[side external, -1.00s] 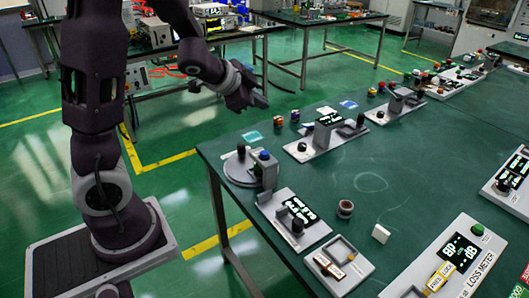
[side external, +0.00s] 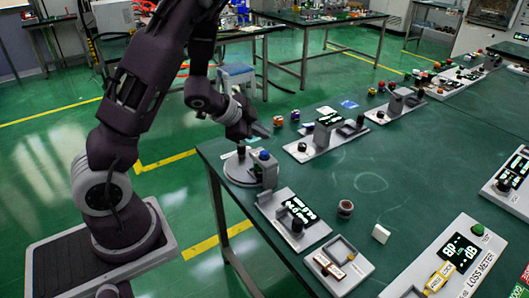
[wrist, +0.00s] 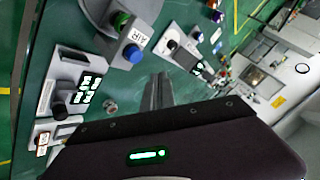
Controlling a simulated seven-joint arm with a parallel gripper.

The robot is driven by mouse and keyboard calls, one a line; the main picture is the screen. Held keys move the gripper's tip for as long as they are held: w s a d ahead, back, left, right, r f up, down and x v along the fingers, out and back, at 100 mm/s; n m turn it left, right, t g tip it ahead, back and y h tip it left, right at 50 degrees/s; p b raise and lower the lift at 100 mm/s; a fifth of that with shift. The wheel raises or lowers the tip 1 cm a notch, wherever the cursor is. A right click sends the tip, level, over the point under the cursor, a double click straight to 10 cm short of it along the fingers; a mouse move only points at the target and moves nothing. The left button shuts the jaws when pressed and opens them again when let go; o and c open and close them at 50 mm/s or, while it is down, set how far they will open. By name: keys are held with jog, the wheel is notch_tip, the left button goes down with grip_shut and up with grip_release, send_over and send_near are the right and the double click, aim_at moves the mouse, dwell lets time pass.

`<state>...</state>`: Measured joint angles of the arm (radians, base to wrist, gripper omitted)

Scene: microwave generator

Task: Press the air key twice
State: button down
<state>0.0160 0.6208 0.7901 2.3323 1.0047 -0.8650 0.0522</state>
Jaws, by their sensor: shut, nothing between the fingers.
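The air key is a blue button (side external: 264,155) on a grey block at the near-left corner of the green table. In the wrist view the blue button (wrist: 133,53) sits beside a label that reads AIR. My gripper (side external: 263,130) is shut and empty. It hangs above and slightly behind the blue button in the side view, apart from it. In the wrist view my closed fingers (wrist: 158,90) show to the right of and below the button.
A round grey base with a dark upright knob (side external: 241,151) adjoins the block. A display panel with a black knob (side external: 297,225) stands in front. Other panels, a small round part (side external: 345,208) and a white block (side external: 380,233) lie on the table (side external: 400,165).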

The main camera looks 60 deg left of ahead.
aim_at(262, 153)
jog(key=shift+f, duration=1.55)
jog(key=shift+f, duration=0.15)
dwell(0.7)
jog(key=shift+f, duration=0.25)
jog(key=shift+f, duration=0.55)
dwell(0.6)
jog(key=shift+r, duration=0.95)
jog(key=shift+r, duration=2.55)
dwell(0.5)
